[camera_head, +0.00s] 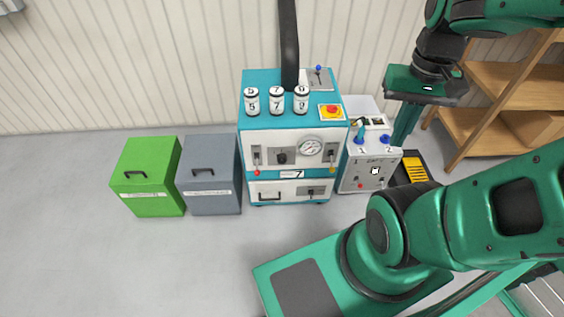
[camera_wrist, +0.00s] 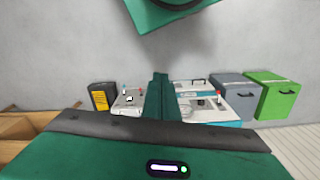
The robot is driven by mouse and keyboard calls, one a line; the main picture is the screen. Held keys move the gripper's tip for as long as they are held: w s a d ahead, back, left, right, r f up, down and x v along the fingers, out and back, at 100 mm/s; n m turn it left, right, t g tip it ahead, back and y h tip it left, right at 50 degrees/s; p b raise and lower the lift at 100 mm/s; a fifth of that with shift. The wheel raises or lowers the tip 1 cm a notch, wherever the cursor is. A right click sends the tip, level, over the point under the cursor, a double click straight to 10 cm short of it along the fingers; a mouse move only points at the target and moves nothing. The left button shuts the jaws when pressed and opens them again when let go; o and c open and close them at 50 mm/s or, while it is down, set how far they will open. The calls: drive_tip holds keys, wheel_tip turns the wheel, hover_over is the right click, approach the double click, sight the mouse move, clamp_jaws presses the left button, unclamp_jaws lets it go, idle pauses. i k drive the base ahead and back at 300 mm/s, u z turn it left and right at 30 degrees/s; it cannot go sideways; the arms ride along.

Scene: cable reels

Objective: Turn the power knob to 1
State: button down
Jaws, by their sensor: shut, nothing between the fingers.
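A teal and white machine (camera_head: 292,130) stands against the wall, with a black round knob (camera_head: 282,157) on its front panel beside a round gauge (camera_head: 311,148). A white control box (camera_head: 368,165) stands right of it, with blue knobs on top and a small black-and-white control (camera_head: 375,171) on its front. I cannot tell which knob is the power knob; the labels are too small to read. My gripper (camera_head: 402,138) is shut and empty, over the right side of the control box in this view. In the wrist view, its fingers (camera_wrist: 160,80) hide part of the scene between the box (camera_wrist: 131,101) and the machine (camera_wrist: 218,113).
A green bin (camera_head: 148,172) and a grey bin (camera_head: 211,172) stand left of the machine. Labelled cans (camera_head: 277,101) and a red button on yellow sit on its top. A wooden shelf (camera_head: 500,85) and a black-and-yellow crate (camera_head: 414,168) are at the right. The left floor is clear.

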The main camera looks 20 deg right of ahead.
sight(281, 157)
drive_tip(key=z, duration=1.4)
drive_tip(key=k, duration=1.85)
drive_tip(key=u, duration=0.8)
drive_tip(key=i, duration=1)
drive_tip(key=z, duration=0.1)
